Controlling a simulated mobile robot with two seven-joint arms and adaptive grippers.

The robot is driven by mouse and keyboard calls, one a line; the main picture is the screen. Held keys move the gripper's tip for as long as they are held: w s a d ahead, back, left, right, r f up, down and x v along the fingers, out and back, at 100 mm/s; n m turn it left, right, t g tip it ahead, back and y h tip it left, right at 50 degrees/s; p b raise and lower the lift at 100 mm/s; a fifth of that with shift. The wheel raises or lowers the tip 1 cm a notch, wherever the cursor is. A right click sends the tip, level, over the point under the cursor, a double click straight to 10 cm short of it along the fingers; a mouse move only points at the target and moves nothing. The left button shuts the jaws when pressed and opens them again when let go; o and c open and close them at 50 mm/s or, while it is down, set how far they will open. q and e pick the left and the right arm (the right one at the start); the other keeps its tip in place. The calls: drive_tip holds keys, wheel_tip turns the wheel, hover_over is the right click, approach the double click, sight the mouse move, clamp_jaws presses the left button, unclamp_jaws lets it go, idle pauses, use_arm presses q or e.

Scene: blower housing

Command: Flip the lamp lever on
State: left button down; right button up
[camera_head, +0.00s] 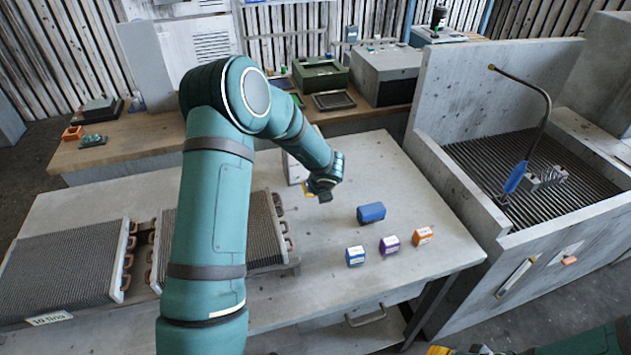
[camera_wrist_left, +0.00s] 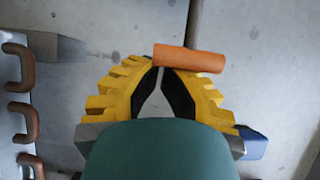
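In the left wrist view an orange cylindrical handle (camera_wrist_left: 190,59) sits on a grey rod, just beyond my left fingertips; I take it for the lamp lever. My left gripper (camera_wrist_left: 158,70) has yellow fingers with black pads, and their tips come together close to the handle's left end. Whether they touch it I cannot tell. In the head view my left gripper (camera_head: 318,192) hangs over the table in front of a pale box (camera_head: 296,168); the lever is hidden there. A yellow bit of my right gripper (camera_head: 450,350) shows at the bottom edge.
Blue, purple and orange blocks and a larger blue piece (camera_head: 371,212) lie on the grey table (camera_head: 420,190). Finned coils (camera_head: 65,270) lie on the left. A walled basin (camera_head: 470,200) with a curved blue-handled hose (camera_head: 517,177) stands on the right.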

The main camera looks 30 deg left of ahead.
use_arm(q)
drive_tip(key=shift+r+p, duration=0.7)
drive_tip(key=shift+r, duration=0.15)
drive_tip(key=shift+w+a+r+p, duration=0.2)
drive_tip(key=shift+r+p, duration=0.3)
drive_tip(key=shift+r, duration=0.45)
drive_tip(key=shift+w+a+r+p, duration=0.15)
drive_tip(key=shift+r+p, duration=0.3)
drive_tip(key=shift+r, duration=0.45)
use_arm(e)
drive_tip(key=shift+r, duration=2.35)
use_arm(q)
drive_tip(key=shift+a+r, duration=0.1)
drive_tip(key=shift+r, duration=0.05)
